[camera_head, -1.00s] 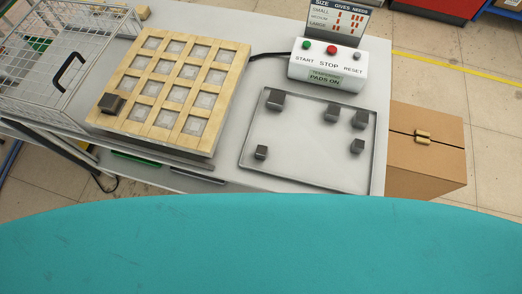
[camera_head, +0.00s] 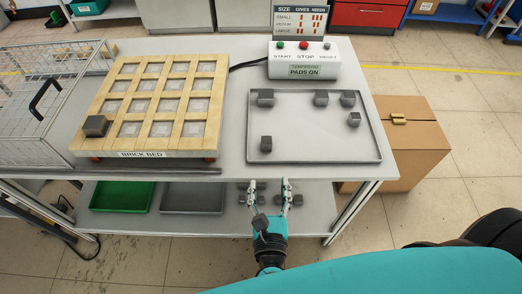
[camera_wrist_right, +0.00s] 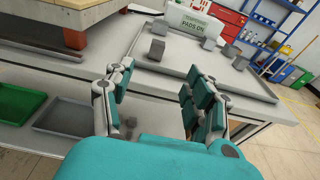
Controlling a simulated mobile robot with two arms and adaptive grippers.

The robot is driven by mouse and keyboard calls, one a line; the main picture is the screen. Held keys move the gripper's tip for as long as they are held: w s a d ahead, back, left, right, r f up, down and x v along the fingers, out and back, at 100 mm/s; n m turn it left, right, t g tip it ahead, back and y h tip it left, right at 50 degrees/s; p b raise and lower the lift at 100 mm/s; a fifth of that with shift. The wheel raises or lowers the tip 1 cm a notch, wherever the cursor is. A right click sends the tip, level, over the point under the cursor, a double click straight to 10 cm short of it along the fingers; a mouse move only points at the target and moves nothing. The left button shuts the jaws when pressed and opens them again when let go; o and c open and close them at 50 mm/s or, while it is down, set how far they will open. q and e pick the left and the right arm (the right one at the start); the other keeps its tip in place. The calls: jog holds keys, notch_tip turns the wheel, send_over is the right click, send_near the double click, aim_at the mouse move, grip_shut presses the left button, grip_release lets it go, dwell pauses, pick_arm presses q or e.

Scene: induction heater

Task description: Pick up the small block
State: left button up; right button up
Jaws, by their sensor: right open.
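Several dark grey blocks of differing sizes stand in a shallow grey tray (camera_head: 312,157) on the table. A small block (camera_head: 266,143) is near the tray's front left; in the right wrist view it (camera_wrist_right: 157,48) shows beyond the fingertips. Another small-looking block (camera_head: 353,119) is on the right side. Larger blocks (camera_head: 265,97) stand along the back. My right gripper (camera_head: 269,187) is open and empty, in front of the table and short of the tray's front edge. Its two spread fingers also show in the right wrist view (camera_wrist_right: 157,72). My left gripper is out of view.
A wooden brick bed (camera_head: 150,144) with one dark block (camera_head: 95,126) stands left of the tray, and a wire basket (camera_head: 35,150) further left. The control box (camera_head: 303,65) is behind the tray. A lower shelf (camera_head: 180,222) holds a green tray (camera_head: 122,197). A cardboard box (camera_head: 410,145) stands right.

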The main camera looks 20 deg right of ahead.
jog(key=p, duration=0.2)
send_near(267, 144)
jog(key=w, duration=0.1)
jog(key=x, duration=0.4)
jog(key=shift+w+d, duration=0.2)
jog(key=shift+d, duration=0.1)
jog(key=shift+w+d+f+p, duration=0.15)
jog(key=shift+w+f+p, duration=0.15)
jog(key=shift+w, duration=0.2)
jog(key=p+x, duration=0.1)
jog(key=x, duration=0.3)
jog(key=shift+w, duration=0.25)
jog(key=shift+w+f, duration=0.1)
jog(key=shift+w, duration=0.25)
jog(key=shift+s, duration=0.1)
grip_shut()
